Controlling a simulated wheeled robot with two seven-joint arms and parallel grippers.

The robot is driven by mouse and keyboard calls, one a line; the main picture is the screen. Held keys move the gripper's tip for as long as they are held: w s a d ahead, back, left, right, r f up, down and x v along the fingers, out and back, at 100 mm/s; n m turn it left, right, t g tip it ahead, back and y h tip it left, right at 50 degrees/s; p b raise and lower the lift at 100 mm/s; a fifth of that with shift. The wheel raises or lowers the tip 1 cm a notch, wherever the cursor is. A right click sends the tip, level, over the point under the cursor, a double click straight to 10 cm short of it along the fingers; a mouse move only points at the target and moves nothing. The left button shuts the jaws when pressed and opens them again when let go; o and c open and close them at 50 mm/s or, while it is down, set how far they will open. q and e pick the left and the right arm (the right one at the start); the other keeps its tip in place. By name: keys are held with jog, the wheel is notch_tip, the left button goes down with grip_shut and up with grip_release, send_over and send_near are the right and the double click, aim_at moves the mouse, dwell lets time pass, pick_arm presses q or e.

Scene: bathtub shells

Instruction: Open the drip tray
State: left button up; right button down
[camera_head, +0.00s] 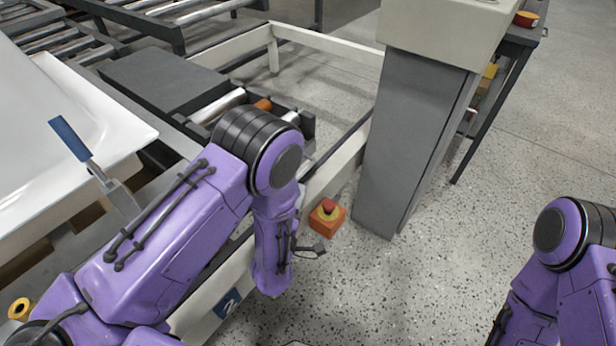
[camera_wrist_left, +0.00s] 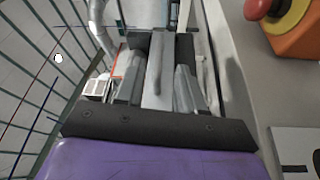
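My left arm comes in from the left in the head view, bends at its elbow and reaches down beside the pale conveyor frame; its gripper is hidden there. In the left wrist view my left gripper (camera_wrist_left: 158,88) has its two grey fingers apart. A light grey panel with a narrow raised bar, perhaps a handle (camera_wrist_left: 154,66), shows between and beyond the fingers; I cannot tell whether they touch it. I cannot make out the drip tray for certain in either view. Only the upper part of my right arm shows at lower right; its gripper is out of view.
A red emergency button on an orange box (camera_head: 327,217) is beside the conveyor frame (camera_head: 345,143). A grey pillar (camera_head: 408,140) stands behind it. Speckled floor at right is clear.

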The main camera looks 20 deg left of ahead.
pick_arm(q)
jog(key=w, duration=0.5)
jog(key=w+a+b, duration=0.1)
jog(key=w, duration=0.2)
jog(key=shift+w+a+r, duration=0.1)
jog(key=shift+w+r, duration=0.25)
pick_arm(e)
jog(key=shift+f, duration=0.5)
